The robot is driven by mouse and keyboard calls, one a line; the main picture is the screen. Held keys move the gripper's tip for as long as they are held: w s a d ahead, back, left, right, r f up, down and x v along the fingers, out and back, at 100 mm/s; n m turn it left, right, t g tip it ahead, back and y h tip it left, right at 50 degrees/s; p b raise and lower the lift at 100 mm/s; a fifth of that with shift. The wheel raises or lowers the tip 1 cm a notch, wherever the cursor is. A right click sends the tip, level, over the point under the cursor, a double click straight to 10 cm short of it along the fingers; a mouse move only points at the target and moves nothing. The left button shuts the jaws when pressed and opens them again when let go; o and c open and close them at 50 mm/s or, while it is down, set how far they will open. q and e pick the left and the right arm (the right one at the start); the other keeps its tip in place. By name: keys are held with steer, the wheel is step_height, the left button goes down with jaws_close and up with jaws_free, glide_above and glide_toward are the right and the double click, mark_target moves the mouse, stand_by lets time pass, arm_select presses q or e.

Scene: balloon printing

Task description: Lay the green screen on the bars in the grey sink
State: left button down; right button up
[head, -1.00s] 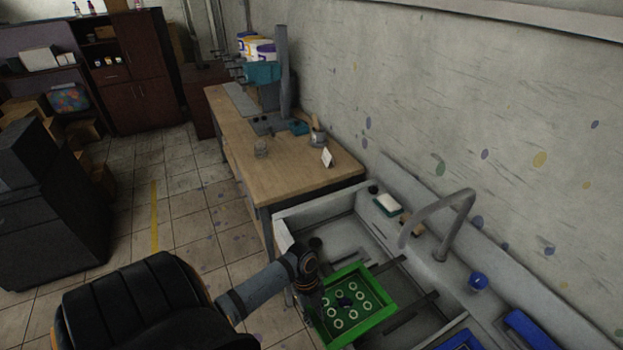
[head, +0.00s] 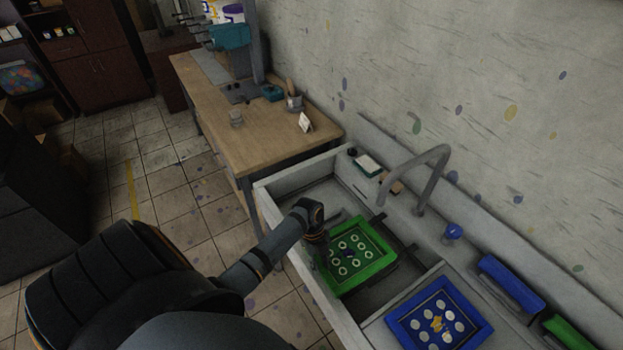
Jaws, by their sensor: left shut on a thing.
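The green screen (head: 379,264) is a green frame with a ring pattern. It lies about flat over the grey sink (head: 271,206), above or on the dark bars (head: 403,291); I cannot tell whether it touches them. My left gripper (head: 322,254) is at the screen's left edge and is shut on it. The fingers are dark and partly hidden by the wrist. My right gripper is not in view.
A blue screen (head: 478,305) lies at the right part of the sink. A curved faucet (head: 432,172) rises at the back edge, near a blue knob (head: 453,231) and a blue block (head: 511,283). A wooden table (head: 206,125) stands beyond the sink.

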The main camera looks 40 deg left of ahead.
mark_target(340, 257)
arm_select(q)
steer(key=w, duration=0.1)
steer(key=w+d, duration=0.1)
steer(key=w, duration=0.1)
steer(key=shift+d, duration=0.1)
steer(key=w+b, duration=0.2)
steer(key=w+d+f, duration=0.1)
steer(key=shift+b, duration=0.4)
steer(key=f+b, duration=0.1)
steer(key=b, duration=0.1)
steer(key=w+f+b, duration=0.1)
steer(key=f+b, duration=0.2)
steer(key=b, duration=0.1)
steer(key=shift+w+d+f, duration=0.15)
steer(key=shift+w+d, duration=0.1)
steer(key=shift+d, duration=0.05)
steer(key=shift+w+f+b, duration=0.1)
steer(key=shift+f+b, duration=0.45)
steer(key=shift+f, duration=0.3)
steer(key=shift+f, duration=0.4)
